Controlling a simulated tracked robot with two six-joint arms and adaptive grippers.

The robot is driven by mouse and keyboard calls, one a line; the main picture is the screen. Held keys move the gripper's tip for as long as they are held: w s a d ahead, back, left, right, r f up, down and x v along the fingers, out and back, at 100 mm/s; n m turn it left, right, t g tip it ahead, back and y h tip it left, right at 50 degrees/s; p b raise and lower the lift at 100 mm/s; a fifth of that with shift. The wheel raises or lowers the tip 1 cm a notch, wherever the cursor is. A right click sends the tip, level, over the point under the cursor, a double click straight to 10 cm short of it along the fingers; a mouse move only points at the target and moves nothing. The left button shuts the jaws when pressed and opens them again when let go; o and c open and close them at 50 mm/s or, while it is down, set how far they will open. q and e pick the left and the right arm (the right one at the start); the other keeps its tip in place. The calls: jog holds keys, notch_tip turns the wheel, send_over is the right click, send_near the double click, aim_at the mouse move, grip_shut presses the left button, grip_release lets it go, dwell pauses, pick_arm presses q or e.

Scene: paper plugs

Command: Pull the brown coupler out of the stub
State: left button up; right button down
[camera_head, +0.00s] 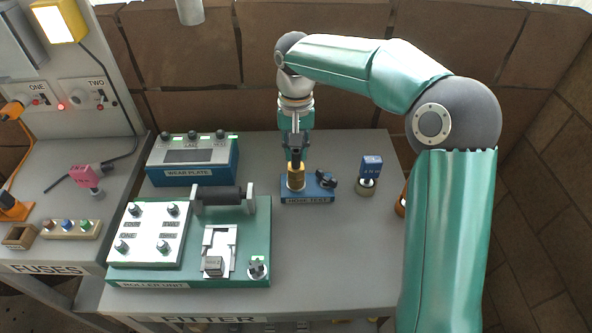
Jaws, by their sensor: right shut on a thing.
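The brown coupler (297,170) is upright at the blue hose test block (319,194), towards the back middle of the table. A tan cylindrical part (296,185) shows directly below it, at the place of the stub. I cannot tell how deep the coupler sits in the stub. My right gripper (296,158) points straight down from above and is shut on the upper part of the coupler, hiding its top. My left gripper is not in view.
A dark fitting (330,183) is on the block's right side. A blue plug (371,166) stands to the right. The green roller unit (262,225) is front left and the blue wear plate box (190,178) back left. My right arm covers the table's right side.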

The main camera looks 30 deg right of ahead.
jog(key=shift+w+r+p, duration=0.1)
jog(key=shift+r+p, duration=0.65)
jog(key=shift+r, duration=0.1)
dwell(0.6)
jog(key=shift+r+p, duration=1.4)
jog(key=shift+r, duration=0.05)
jog(key=shift+r+p, duration=1.5)
